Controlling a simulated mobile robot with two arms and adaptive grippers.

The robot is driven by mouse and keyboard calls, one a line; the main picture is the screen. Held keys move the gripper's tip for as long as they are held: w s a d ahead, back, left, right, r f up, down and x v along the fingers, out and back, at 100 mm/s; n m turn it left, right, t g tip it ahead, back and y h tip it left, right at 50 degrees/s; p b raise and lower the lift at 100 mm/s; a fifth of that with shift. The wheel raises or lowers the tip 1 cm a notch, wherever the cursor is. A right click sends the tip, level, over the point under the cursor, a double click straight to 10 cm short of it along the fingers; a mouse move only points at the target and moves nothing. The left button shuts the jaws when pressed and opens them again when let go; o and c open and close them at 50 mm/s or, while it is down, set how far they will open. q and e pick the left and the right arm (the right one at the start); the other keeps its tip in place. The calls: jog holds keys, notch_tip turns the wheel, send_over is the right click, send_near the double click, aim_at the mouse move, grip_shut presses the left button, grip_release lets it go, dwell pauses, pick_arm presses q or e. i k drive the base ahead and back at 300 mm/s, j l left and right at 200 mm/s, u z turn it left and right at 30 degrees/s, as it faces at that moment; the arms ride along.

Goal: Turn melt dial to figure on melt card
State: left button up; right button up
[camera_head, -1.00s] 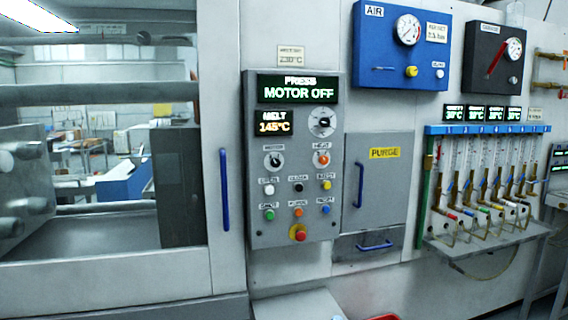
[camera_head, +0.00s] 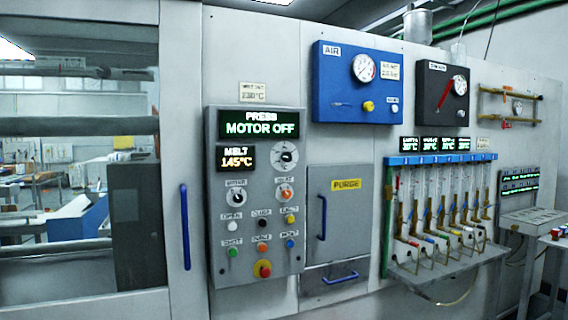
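The melt dial (camera_head: 285,156) is a round light-coloured knob with a dark centre, at the upper right of the grey press panel (camera_head: 213,190). To its left the melt display (camera_head: 235,158) reads 145°C. The melt card (camera_head: 252,92) is a small pale label on the wall above the panel. Its figure looks like 230°C, but the print is small. Neither of my grippers shows in the head view.
The panel also holds motor and heat knobs, several coloured buttons and a red stop button (camera_head: 262,269). A purge door (camera_head: 338,215) with blue handles, a blue air box (camera_head: 358,83) and a flow-tube rack (camera_head: 440,160) stand to the right. A blue-handled guard door is at left.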

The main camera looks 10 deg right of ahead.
aim_at(286, 156)
jog(key=i+l+u, duration=0.1)
jog(key=u, duration=0.25)
jog(key=i+l+u, duration=0.1)
jog(key=u, duration=0.25)
jog(key=i+l+u, duration=0.1)
jog(key=l+u, duration=0.15)
jog(key=u, duration=0.15)
